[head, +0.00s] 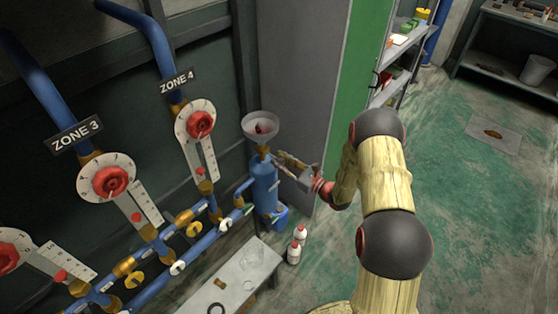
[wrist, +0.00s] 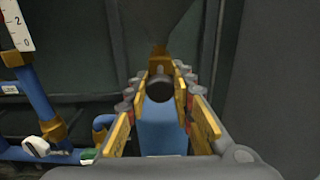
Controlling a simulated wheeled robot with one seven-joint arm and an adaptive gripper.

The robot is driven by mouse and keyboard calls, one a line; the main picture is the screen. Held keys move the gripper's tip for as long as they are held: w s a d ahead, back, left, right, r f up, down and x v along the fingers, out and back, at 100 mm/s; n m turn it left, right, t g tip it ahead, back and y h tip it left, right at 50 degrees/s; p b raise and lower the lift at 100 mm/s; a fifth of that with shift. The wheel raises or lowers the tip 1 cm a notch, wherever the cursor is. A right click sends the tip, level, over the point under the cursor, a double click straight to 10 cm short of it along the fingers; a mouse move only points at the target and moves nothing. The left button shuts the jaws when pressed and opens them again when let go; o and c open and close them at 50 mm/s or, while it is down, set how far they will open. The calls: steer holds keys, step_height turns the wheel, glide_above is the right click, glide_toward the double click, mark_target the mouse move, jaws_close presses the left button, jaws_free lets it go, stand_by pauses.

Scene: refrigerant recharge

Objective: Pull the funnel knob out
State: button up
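The funnel (head: 261,128) is a pale grey cone on top of a blue cylinder (head: 264,185), with something dark red inside its bowl. The funnel knob (wrist: 160,88) shows in the wrist view as a dark round end in front of a brass fitting (wrist: 159,63). My gripper (head: 280,158) is beside the cylinder's neck, just below the funnel. In the wrist view my gripper (wrist: 160,76) has its yellow-padded fingers apart, one on each side of the knob. I cannot tell whether the pads touch it.
Blue pipes with brass fittings and the Zone 4 gauge (head: 196,121) stand left of the cylinder. A grey cabinet wall (head: 300,80) rises behind. The green floor at right is mostly clear.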

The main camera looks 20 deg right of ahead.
steer(key=shift+o, duration=1.2)
steer(key=shift+s+d, duration=0.2)
steer(key=shift+o, duration=1)
steer(key=v, duration=1.2)
steer(key=shift+w, duration=0.1)
